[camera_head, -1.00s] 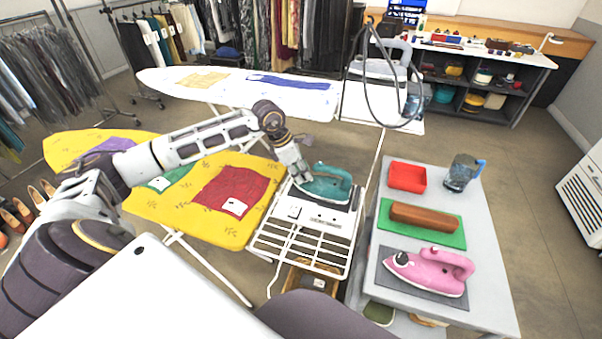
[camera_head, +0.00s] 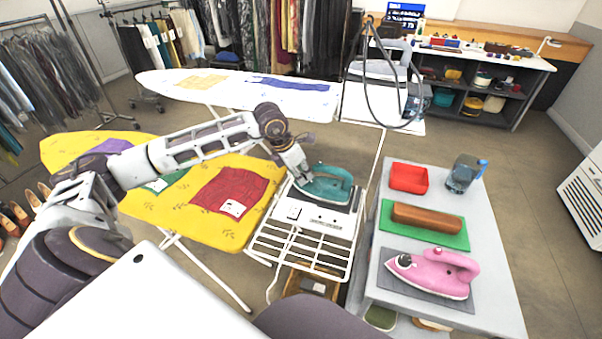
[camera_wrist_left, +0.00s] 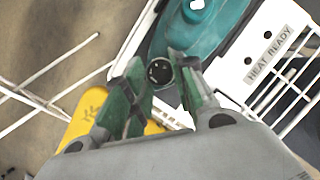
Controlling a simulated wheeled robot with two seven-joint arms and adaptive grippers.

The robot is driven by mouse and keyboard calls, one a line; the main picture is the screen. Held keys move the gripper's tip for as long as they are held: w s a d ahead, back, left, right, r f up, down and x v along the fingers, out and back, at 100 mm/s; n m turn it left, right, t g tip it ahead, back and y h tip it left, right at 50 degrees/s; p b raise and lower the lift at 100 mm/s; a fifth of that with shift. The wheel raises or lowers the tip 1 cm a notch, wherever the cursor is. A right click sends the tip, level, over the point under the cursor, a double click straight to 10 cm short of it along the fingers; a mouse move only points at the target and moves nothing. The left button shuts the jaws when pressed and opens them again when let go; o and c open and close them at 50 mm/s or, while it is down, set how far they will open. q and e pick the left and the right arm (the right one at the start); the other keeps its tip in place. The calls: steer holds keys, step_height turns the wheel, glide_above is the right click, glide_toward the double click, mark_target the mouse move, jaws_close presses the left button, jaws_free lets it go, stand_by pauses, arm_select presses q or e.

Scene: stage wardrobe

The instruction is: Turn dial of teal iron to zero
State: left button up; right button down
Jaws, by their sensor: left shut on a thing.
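The teal iron (camera_head: 326,186) rests on the white wire stand at the end of the yellow ironing board. It also shows in the left wrist view (camera_wrist_left: 215,32), at the top. Its dark round dial (camera_wrist_left: 160,72) sits between the green fingers of my left gripper (camera_wrist_left: 158,75). My left gripper (camera_head: 303,181) is shut on the dial, at the iron's left end in the head view. The dial's setting is too small to read. My right gripper is not in view.
A white wire stand (camera_head: 300,250) bears a "HEAT READY" label (camera_wrist_left: 273,55). The yellow ironing board (camera_head: 215,228) lies to the left. A grey table (camera_head: 490,290) to the right holds a pink iron (camera_head: 436,272), a red tray (camera_head: 408,179) and a jug (camera_head: 463,174).

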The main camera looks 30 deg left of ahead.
arm_select(q)
steer(key=o, duration=1.1)
steer(key=shift+c, duration=0.2)
steer(key=v, duration=1.2)
